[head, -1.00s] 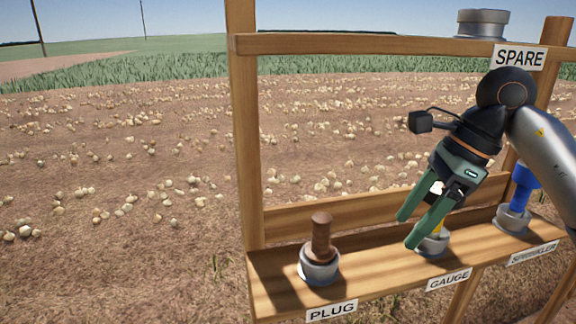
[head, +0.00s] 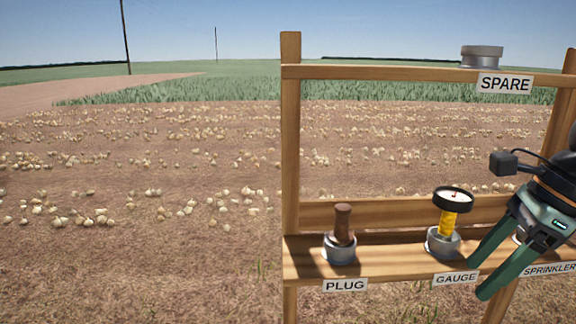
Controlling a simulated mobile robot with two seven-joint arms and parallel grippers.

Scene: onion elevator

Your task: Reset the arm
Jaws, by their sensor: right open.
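My right gripper (head: 480,277) is at the right of the head view, its green fingers pointing down and left. It is open and nothing shows between its fingers. The fingertips appear in front of the shelf edge, to the right of the GAUGE label (head: 456,279). The gauge (head: 453,208), with a round white dial and yellow stem, stands upright in a grey socket to the left of the gripper. The gripper covers most of the place above the SPRINKLER label (head: 549,269). My left gripper is not in view.
A wooden rack (head: 291,150) holds the shelf. A brown plug (head: 342,226) stands in a grey socket above the PLUG label (head: 345,285). An empty-looking grey socket (head: 482,57) sits on the top rail above the SPARE label (head: 504,84). The field at left is open, with scattered onions (head: 185,205).

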